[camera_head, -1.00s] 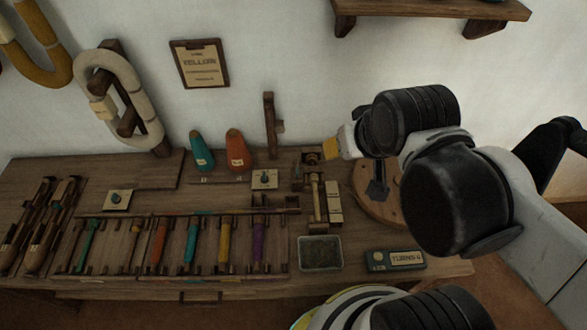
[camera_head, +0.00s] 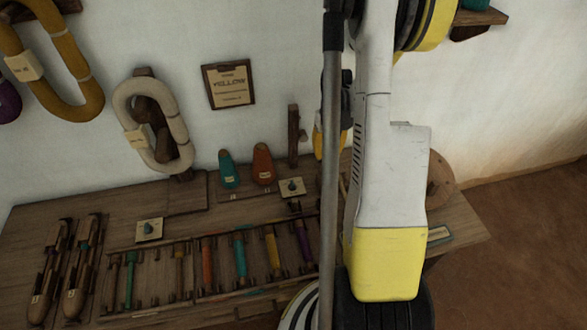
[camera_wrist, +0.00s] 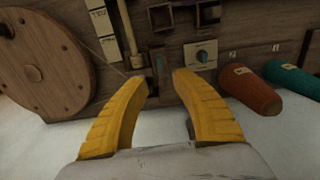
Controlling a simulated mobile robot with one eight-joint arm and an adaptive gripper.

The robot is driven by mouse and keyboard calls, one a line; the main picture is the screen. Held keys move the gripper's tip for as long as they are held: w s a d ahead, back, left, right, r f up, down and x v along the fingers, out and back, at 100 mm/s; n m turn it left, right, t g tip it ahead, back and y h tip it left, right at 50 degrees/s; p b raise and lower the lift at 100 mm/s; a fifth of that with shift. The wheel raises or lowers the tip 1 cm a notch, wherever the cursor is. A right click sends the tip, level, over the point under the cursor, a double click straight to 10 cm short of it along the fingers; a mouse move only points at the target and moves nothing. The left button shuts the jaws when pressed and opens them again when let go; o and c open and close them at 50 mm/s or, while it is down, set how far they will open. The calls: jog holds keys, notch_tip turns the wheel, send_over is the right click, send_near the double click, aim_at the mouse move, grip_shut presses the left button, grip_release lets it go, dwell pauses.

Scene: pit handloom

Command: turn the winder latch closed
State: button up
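My gripper (camera_wrist: 161,82) is open, its two yellow fingers spread with a gap between the tips. In the wrist view an upright dark wooden piece (camera_wrist: 160,62) with a greenish strip stands in line with the gap, just beyond the tips; I cannot tell if they touch it. The winder's round wooden wheel (camera_wrist: 42,65) is left of the fingers. I cannot tell for sure which part is the latch. In the head view my arm hides most of the winder; part of the wheel (camera_head: 440,180) and one yellow finger (camera_head: 318,143) show.
A plate with a dark knob (camera_wrist: 203,57) is close right of the fingers. In the head view a rack of coloured bobbins (camera_head: 208,262) and a wooden post (camera_head: 293,137) are left of my arm.

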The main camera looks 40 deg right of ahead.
aim_at(325, 175)
notch_tip(325, 175, down, 12)
jog(key=b, duration=0.4)
jog(key=shift+s+d+r, duration=0.1)
jog(key=shift+r, duration=0.15)
grip_shut()
